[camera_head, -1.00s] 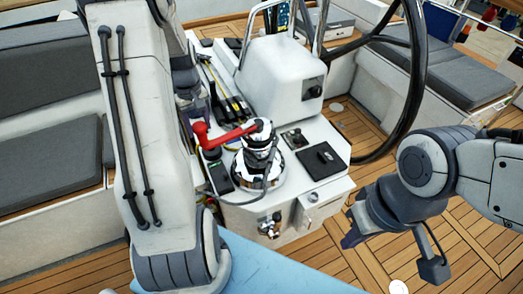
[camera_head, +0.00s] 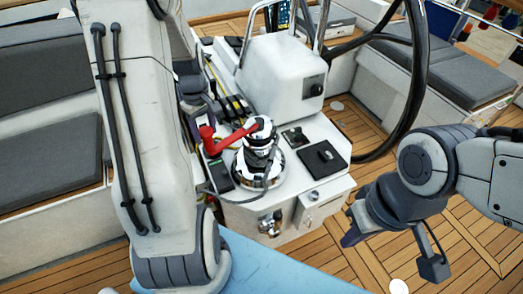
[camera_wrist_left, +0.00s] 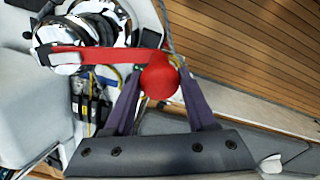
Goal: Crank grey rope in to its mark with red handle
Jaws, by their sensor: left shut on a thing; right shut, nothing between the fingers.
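The red handle (camera_head: 236,133) sits on top of the chrome winch (camera_head: 258,165) on the white console and points left. In the left wrist view, the round red grip (camera_wrist_left: 159,76) of the handle is between the fingers of my left gripper (camera_wrist_left: 160,92), which is shut on it. In the head view, my left gripper (camera_head: 204,130) is partly hidden by its arm. The grey rope (camera_head: 267,180) wraps the winch and loops down its front; I cannot make out its mark. My right gripper (camera_head: 350,238) is shut and empty, low over the deck.
A white pedestal housing (camera_head: 282,75) and a large black steering wheel (camera_head: 418,75) stand behind the winch. Several rope clutches (camera_head: 232,103) lie behind the handle. A black panel (camera_head: 323,159) is right of the winch. Cushioned benches (camera_head: 50,155) flank the teak deck.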

